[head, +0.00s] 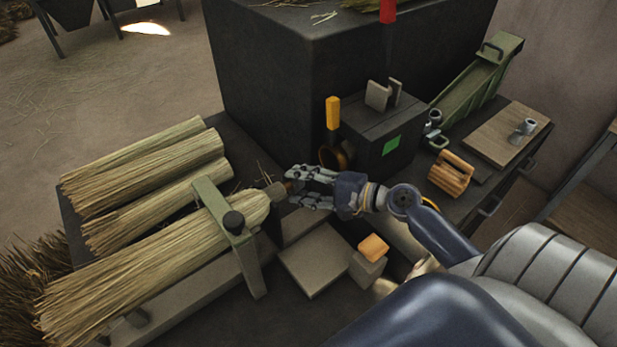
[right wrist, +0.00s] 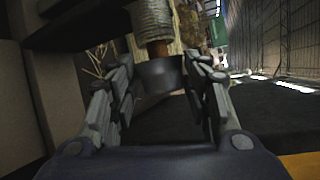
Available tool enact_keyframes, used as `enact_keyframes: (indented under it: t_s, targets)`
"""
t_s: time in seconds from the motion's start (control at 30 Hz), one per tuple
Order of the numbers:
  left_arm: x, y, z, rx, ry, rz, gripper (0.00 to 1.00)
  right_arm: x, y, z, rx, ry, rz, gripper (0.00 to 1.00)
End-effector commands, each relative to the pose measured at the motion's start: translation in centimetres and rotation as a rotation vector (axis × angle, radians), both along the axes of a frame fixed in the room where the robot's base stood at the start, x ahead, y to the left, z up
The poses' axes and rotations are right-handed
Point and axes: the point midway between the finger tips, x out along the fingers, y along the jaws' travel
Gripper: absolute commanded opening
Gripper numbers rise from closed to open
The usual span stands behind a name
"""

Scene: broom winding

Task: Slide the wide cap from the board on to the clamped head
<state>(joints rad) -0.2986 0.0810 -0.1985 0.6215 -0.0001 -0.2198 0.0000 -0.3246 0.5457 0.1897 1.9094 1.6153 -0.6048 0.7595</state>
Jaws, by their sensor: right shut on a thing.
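The clamped head (head: 180,250) is a long bundle of pale straw under a green clamp bar (head: 228,225). In the right wrist view my right gripper (right wrist: 160,95) is shut on the wide cap (right wrist: 160,75), a dark grey ring. The cap is close to the brown stub (right wrist: 158,48) and the ribbed collar (right wrist: 152,18), roughly in line with them; whether it touches the stub is unclear. The fingers hide the cap in the head view. My left gripper is not in view.
A wooden board (head: 508,135) at the right carries a small metal cap (head: 526,127). Straw bundles (head: 150,170) lie behind the head. A dark box with a yellow handle (head: 333,113) stands behind my gripper. A grey plate (head: 318,260) and a block (head: 367,268) lie in front.

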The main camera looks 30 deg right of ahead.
Motion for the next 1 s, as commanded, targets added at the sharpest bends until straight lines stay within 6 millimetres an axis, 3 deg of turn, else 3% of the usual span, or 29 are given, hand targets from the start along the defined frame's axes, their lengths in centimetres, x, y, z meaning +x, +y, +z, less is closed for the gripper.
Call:
enact_keyframes:
  t_s: [0.6, 1.0]
  targets:
    - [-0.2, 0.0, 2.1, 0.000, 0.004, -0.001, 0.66, -0.2, 3.4, 0.2, 0.000, -0.002, 0.000, 0.20]
    - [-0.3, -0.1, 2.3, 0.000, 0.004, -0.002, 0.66, -0.3, 3.9, 0.1, -0.001, -0.002, 0.000, 0.20]
